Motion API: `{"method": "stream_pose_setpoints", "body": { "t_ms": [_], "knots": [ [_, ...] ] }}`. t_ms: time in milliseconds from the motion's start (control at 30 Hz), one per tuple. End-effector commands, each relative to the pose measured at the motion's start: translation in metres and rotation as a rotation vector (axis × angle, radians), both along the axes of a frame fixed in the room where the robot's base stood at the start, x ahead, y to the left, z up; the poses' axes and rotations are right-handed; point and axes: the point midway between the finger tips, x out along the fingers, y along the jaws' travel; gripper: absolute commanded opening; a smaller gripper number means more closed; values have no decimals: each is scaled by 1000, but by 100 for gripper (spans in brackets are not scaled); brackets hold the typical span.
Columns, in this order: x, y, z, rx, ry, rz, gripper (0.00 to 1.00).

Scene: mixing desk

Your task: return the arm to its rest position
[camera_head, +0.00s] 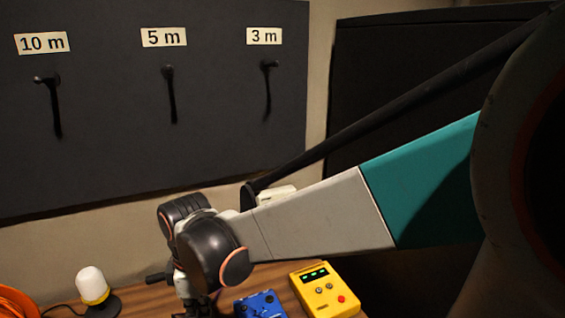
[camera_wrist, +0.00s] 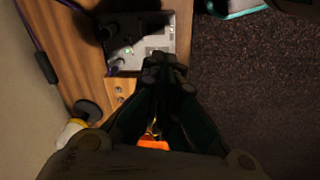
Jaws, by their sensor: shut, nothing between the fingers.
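My arm reaches across the head view from the right, with its grey and teal link running down to the dark wrist joints at lower centre. My gripper is mostly hidden below those joints at the bottom edge there. In the wrist view my gripper (camera_wrist: 163,62) points toward the top of the picture. Its dark fingers are together, with nothing held between the tips. The tips appear over the lower edge of a grey box with sockets (camera_wrist: 148,40); I cannot tell the height between them.
The wooden desk (camera_head: 140,300) holds a yellow meter (camera_head: 325,290), a blue box (camera_head: 260,305), a white-and-yellow lamp (camera_head: 92,285) and an orange coil (camera_head: 14,302). A dark wall board (camera_head: 215,110) carries labelled hooks behind. Dark carpet (camera_wrist: 255,90) lies beside the desk.

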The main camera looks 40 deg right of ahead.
Motion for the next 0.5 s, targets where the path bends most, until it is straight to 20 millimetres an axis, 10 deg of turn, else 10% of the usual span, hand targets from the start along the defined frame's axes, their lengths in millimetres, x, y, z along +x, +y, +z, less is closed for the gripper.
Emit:
{"method": "stream_pose_setpoints", "body": {
  "t_ms": [500],
  "knots": [
    [-54, -14, 26, 181, -349, -671, 0]
  ]
}}
